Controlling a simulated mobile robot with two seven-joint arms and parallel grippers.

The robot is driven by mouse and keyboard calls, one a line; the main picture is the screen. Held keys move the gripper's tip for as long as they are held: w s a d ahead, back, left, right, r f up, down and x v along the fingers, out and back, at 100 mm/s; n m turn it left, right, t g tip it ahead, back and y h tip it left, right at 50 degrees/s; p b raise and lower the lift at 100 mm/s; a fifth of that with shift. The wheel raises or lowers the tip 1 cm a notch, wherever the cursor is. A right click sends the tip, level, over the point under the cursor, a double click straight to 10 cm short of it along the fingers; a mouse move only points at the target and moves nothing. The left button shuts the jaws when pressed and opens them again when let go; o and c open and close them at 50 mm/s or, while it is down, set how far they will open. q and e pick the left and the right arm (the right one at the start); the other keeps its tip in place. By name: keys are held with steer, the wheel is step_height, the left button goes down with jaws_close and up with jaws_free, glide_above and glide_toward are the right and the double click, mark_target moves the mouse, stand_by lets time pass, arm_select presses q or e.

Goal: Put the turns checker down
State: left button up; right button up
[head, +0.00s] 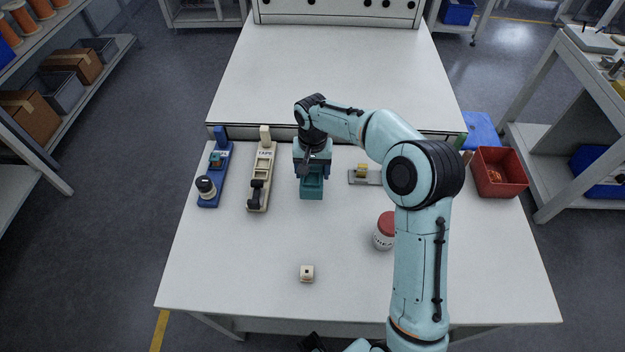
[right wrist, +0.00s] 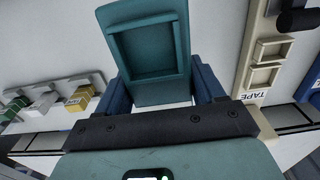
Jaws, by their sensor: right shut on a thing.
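The turns checker appears to be the teal block-like device (head: 312,188) with a rectangular recess, at the middle back of the white table. My right gripper (head: 313,170) is shut on it from above. In the right wrist view the turns checker (right wrist: 150,50) sits between the two dark blue fingers (right wrist: 165,88), its recessed face showing. Its gripped end is hidden by the gripper. I cannot tell whether its underside touches the table.
Left stand a cream tape dispenser (head: 261,180) and a blue device (head: 214,175). The front-left table is clear.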

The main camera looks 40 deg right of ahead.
mark_target(313, 167)
steer(key=shift+f, duration=2.25)
steer(key=shift+f, duration=0.2)
steer(key=o, duration=1.2)
steer(key=shift+r, duration=0.1)
steer(key=shift+r, duration=0.3)
step_height(313, 167, up, 12)
steer(key=shift+f+p, duration=0.2)
steer(key=shift+p, duration=0.3)
